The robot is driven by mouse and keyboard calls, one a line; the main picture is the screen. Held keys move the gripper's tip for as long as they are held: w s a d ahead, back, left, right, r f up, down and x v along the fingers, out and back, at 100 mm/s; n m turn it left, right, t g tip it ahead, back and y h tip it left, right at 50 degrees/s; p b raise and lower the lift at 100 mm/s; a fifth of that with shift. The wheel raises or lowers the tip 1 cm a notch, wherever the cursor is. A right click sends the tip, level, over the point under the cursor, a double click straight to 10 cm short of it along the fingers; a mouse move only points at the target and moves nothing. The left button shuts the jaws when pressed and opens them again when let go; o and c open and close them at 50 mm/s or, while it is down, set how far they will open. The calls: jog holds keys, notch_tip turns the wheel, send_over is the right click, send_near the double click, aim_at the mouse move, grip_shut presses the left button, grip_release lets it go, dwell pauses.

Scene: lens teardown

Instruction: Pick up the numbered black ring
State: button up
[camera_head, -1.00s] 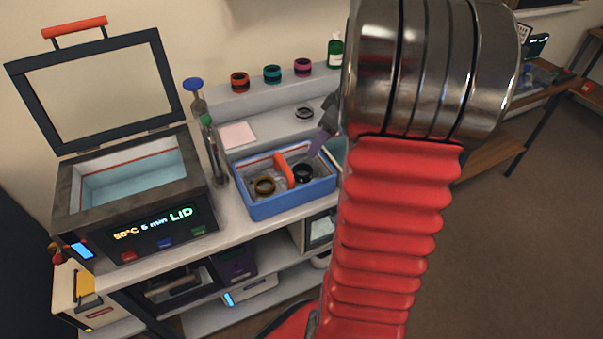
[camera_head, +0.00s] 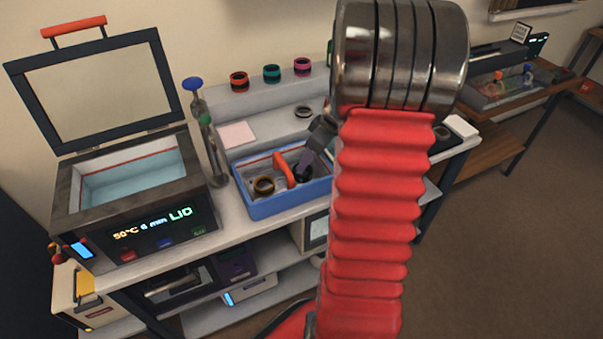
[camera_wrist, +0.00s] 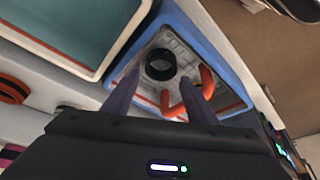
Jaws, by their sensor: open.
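A black ring (camera_wrist: 160,65) lies in the blue tray (camera_wrist: 197,25), beside an orange divider handle (camera_wrist: 207,88) in the wrist view. No numbers can be read on it. My gripper (camera_wrist: 160,82) is open, its two purple fingers pointing at the tray, with the ring showing ahead between their tips. I cannot tell that either finger touches it.
Another dark ring (camera_head: 303,111) sits on the ledge behind. Coloured rings (camera_head: 272,73) line the upper shelf. The open-lidded heated bath (camera_head: 130,180) and a tall bottle (camera_head: 213,150) stand left of the tray.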

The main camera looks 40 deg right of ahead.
jog(key=shift+x, duration=2.6)
jog(key=shift+a, duration=0.1)
jog(key=shift+c, duration=0.2)
jog(key=c, duration=0.7)
